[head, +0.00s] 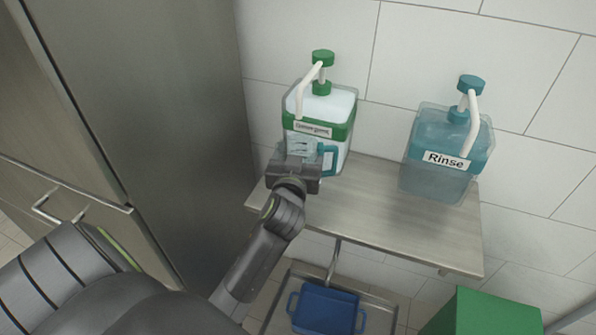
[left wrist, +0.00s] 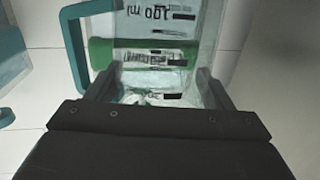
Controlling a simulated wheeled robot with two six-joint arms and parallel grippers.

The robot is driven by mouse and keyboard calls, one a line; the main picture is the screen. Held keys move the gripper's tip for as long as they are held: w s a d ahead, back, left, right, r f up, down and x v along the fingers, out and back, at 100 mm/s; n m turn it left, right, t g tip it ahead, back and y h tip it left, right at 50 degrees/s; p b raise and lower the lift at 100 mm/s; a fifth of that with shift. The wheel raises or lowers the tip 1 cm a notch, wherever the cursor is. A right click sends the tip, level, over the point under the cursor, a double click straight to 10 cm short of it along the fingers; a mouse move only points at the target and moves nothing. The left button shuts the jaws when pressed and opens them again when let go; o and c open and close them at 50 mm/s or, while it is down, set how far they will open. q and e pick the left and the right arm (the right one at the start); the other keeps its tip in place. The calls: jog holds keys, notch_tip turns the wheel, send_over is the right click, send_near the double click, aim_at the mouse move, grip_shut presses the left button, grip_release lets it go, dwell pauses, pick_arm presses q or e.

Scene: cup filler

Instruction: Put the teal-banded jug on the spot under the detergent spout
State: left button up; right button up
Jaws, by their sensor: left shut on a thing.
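The jug is clear with a teal handle (head: 328,158) and dark printed markings. My left gripper (head: 298,160) is shut on the jug, which is in front of the green-banded detergent dispenser (head: 341,128). The dispenser's white spout (head: 301,95) hangs above the jug. The jug (left wrist: 155,22) also fills the middle of the left wrist view, between the fingers (left wrist: 155,92), with the handle at the left. The jug's base and the spot under the spout are hidden by my gripper, so I cannot tell whether the jug touches the shelf. My right gripper is not in view.
A teal Rinse dispenser (head: 440,135) stands to the right on the same wooden shelf (head: 400,215). The shelf between and before them is clear. Below are a blue bin (head: 325,308) and a green box (head: 490,315). A metal cabinet (head: 170,100) stands at the left.

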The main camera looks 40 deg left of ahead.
pick_arm(q)
notch_tip(320, 180, down, 4)
jog(key=shift+f+b, duration=0.2)
jog(key=shift+b, duration=0.15)
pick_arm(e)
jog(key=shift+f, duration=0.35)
pick_arm(q)
jog(key=shift+f, duration=0.2)
jog(key=o, duration=1)
jog(key=shift+r, duration=0.1)
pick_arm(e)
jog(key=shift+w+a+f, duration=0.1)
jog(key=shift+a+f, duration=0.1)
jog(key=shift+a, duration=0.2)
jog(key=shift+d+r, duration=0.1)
